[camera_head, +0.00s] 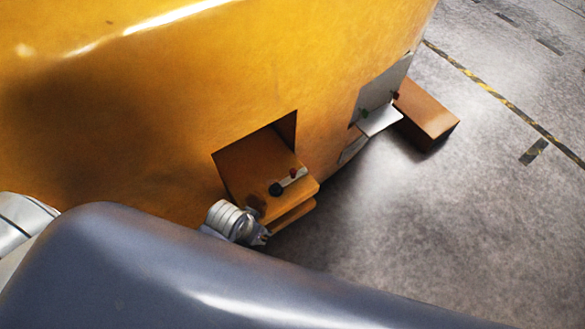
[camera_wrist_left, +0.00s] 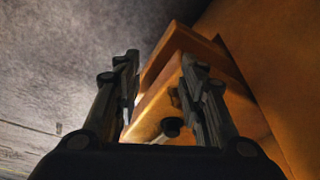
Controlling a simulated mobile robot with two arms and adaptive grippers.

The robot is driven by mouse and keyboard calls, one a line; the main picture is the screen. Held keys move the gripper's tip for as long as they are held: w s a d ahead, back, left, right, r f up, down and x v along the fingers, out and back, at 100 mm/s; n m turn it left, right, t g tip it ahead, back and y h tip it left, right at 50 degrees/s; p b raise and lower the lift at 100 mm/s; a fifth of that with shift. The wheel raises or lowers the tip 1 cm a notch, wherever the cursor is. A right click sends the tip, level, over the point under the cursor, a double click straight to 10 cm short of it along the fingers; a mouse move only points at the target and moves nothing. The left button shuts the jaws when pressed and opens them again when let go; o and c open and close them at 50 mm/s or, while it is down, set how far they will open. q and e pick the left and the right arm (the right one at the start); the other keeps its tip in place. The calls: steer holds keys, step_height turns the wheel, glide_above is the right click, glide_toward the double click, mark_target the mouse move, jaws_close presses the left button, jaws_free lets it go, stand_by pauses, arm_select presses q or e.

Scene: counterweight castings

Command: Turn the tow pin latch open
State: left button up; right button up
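The orange tow pin bracket (camera_head: 262,168) juts from a square recess in the big yellow casting (camera_head: 150,130). My left gripper (camera_head: 258,236) is at the bracket's near left corner, partly hidden by my arm. In the left wrist view its two fingers (camera_wrist_left: 160,78) are apart, with the orange bracket (camera_wrist_left: 170,92) beyond and between them. A dark knob (camera_wrist_left: 171,127) shows low between the fingers. I see nothing held. My right gripper is out of view.
A pale metal plate with a ledge (camera_head: 381,119) and a brown block (camera_head: 427,112) stand at the casting's right side. The grey floor (camera_head: 430,230) is open to the right, with a yellow-black stripe (camera_head: 490,90). My grey arm fills the lower left.

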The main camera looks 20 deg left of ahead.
arm_select(q)
steer(key=w+d+r+m+g+p, duration=0.15)
steer(key=w+d, duration=0.25)
steer(key=w, duration=0.6)
step_height(320, 180, up, 9)
steer(key=m+g+p, duration=0.1)
steer(key=m, duration=0.3)
glide_above(293, 171)
steer(key=shift+f+n, duration=0.2)
steer(key=shift+n, duration=0.05)
steer(key=shift+f, duration=0.4)
step_height(293, 171, down, 8)
steer(key=shift+f, duration=0.85)
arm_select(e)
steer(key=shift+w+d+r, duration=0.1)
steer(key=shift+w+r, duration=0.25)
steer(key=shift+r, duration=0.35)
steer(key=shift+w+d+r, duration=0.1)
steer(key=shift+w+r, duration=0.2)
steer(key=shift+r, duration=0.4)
arm_select(q)
steer(key=shift+c, duration=0.4)
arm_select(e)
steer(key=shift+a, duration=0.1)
arm_select(q)
jaws_close()
